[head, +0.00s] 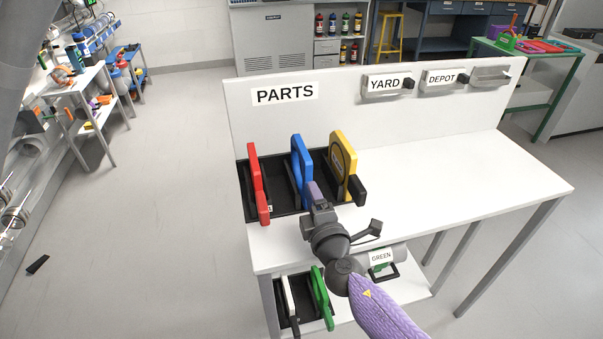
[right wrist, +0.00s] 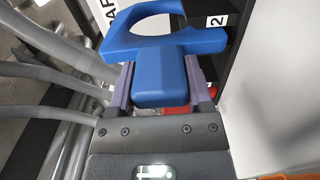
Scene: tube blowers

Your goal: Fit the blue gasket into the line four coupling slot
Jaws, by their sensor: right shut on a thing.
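The blue gasket (head: 301,165) stands upright in the middle of the black rack on the white parts table, in the head view. My right gripper (head: 314,192) reaches it from the front. In the right wrist view, the blue gasket (right wrist: 163,62) has its tab between the two purple fingers of my right gripper (right wrist: 154,88), which is shut on it. Its ring part lies beyond the fingers, by a black rack wall marked 2. My left gripper is not in view. The line four coupling slot cannot be made out.
A red gasket (head: 257,185) and a yellow gasket (head: 345,165) stand either side in the black rack (head: 285,213). White (head: 290,305) and green (head: 322,298) gaskets are on the lower shelf. The tabletop (head: 450,180) right of the rack is clear, with YARD and DEPOT holders behind.

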